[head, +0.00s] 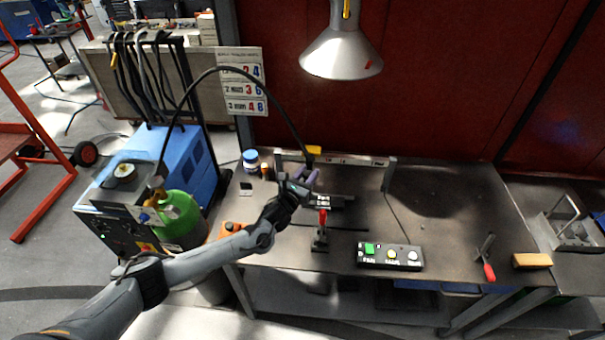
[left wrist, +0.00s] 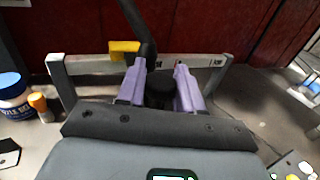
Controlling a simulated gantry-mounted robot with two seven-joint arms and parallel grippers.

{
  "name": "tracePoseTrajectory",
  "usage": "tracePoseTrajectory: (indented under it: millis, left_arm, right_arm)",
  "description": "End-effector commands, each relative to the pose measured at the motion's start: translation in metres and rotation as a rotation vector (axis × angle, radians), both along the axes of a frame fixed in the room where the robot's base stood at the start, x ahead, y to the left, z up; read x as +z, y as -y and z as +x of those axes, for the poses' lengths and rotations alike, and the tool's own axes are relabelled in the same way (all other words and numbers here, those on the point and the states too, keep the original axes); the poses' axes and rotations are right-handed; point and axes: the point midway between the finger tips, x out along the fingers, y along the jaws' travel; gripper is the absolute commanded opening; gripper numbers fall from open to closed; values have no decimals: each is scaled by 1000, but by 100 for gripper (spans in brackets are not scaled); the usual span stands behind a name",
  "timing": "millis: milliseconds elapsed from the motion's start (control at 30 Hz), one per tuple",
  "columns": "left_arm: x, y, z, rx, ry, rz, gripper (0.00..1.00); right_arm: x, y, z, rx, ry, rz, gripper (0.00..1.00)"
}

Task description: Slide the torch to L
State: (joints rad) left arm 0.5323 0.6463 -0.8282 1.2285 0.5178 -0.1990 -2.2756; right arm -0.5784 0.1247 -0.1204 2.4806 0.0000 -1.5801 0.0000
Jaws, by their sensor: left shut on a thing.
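The torch is a dark cylinder (left wrist: 160,93) between the purple fingers of my left gripper in the left wrist view; a thick black hose (left wrist: 136,18) runs to it from above. My left gripper (head: 306,174) is shut on the torch in front of the raised grey rail (head: 365,161). A yellow block (head: 314,150) sits on the rail just behind the fingers, and also shows in the left wrist view (left wrist: 124,47). The rail carries small marks, too small to read surely; an L cannot be made out. My right gripper is not in view.
A blue-lidded jar (head: 250,160) stands left of the rail. A red-handled clamp (head: 321,228) and a button box (head: 390,256) stand in front. A lamp (head: 341,52) hangs above. A green gas cylinder (head: 178,218) is at left.

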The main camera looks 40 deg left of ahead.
Motion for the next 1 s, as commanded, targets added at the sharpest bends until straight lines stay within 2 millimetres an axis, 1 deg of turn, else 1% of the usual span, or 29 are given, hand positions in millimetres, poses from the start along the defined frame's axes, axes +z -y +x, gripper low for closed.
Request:
tracePoseTrajectory:
  millis: [33,167,200,333,633,733,867,1000]
  left_arm:
    - [5,0,1,1,10,-2,0]
    - [6,0,1,1,11,-2,0]
    - [6,0,1,0,11,-2,37]
    - [5,0,1,1,10,-2,56]
    - [2,0,0,1,4,-1,56]
    - [2,0,-4,0,3,-1,56]
    - [1,2,-16,-1,2,0,56]
    - [1,4,-37,-2,2,0,56]
  right_arm:
    - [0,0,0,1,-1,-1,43]
    - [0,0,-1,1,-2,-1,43]
    - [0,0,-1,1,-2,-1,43]
    - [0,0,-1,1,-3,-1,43]
    - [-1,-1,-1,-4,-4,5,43]
    - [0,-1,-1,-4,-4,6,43]
    - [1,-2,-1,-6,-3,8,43]
    - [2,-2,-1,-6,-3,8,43]
